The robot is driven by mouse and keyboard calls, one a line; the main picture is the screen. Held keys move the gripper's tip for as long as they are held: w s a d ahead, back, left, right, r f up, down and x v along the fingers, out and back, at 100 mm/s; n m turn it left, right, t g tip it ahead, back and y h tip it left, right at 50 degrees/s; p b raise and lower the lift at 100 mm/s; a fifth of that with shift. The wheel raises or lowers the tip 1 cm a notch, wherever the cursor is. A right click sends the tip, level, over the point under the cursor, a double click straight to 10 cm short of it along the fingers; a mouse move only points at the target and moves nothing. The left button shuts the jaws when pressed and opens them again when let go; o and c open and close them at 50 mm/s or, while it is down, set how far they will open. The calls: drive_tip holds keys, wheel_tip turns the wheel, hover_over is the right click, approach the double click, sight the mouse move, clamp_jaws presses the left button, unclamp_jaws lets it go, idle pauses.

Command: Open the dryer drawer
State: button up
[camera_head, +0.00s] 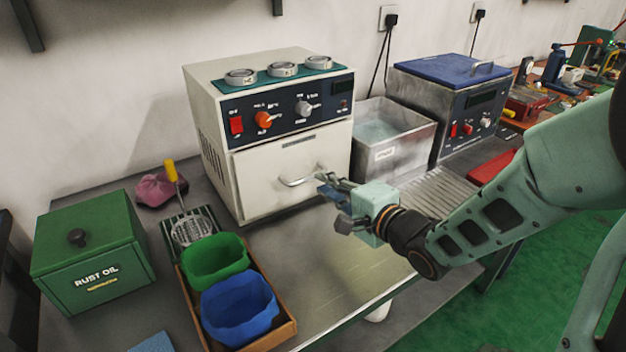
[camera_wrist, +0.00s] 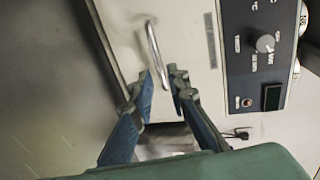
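The dryer (camera_head: 215,105) is a white box with a dark control panel. Its drawer (camera_head: 265,185) has a white front that looks flush with the body. The metal bar handle (camera_head: 297,181) stands out from the drawer front; it also shows in the wrist view (camera_wrist: 153,45). My gripper (camera_head: 326,183) is just right of the handle in the head view. In the wrist view my gripper (camera_wrist: 162,80) is open, with its two blue fingers apart and the handle's near end seen between the tips. I cannot tell whether a finger touches the handle.
Bearing rings (camera_head: 283,69) sit on the dryer's top. A metal basin (camera_head: 408,130) stands close on the right. A wooden tray (camera_head: 287,332) with green and blue bowls and a green rust oil box (camera_head: 90,250) are at left. The bench before the drawer (camera_head: 320,260) is clear.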

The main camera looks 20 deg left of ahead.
sight(313, 176)
drive_tip(key=b+x, duration=0.1)
drive_tip(key=x, duration=0.5)
drive_tip(key=shift+c, duration=0.4)
clamp_jaws()
